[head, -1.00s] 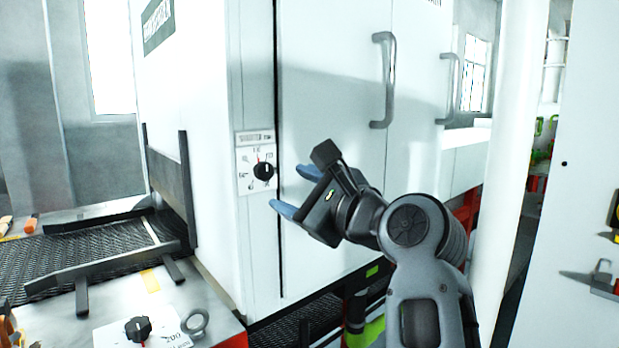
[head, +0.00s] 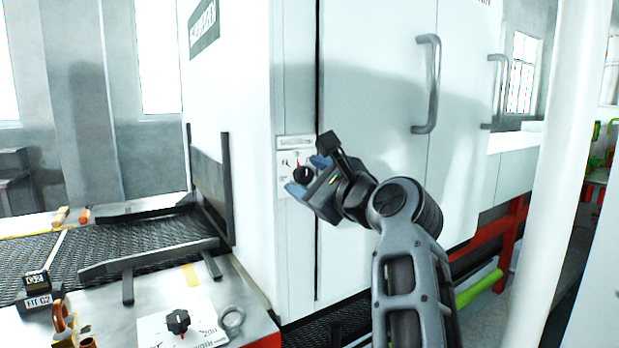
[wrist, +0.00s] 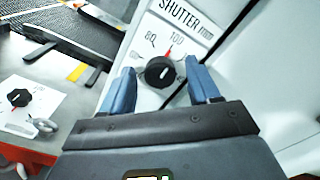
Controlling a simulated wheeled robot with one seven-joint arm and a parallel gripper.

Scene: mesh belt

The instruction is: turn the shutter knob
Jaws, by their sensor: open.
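The shutter knob (head: 303,175) is a round black knob on a white dial plate on the front of the white cabinet. In the wrist view the shutter knob (wrist: 160,72) sits under the label "SHUTTER", with a red pointer aimed up near the 100 mark. My gripper (head: 308,178) has blue fingers and is open. In the wrist view my gripper (wrist: 162,84) has one finger on each side of the knob, with a gap on both sides. I cannot tell how far the fingertips are from the plate.
A second black knob (head: 178,321) with a red pointer is on the metal table at lower left, beside a grey ring (head: 232,320). The mesh belt (head: 60,255) runs at left. Cabinet handles (head: 428,85) stick out at right. A white post (head: 560,180) stands further right.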

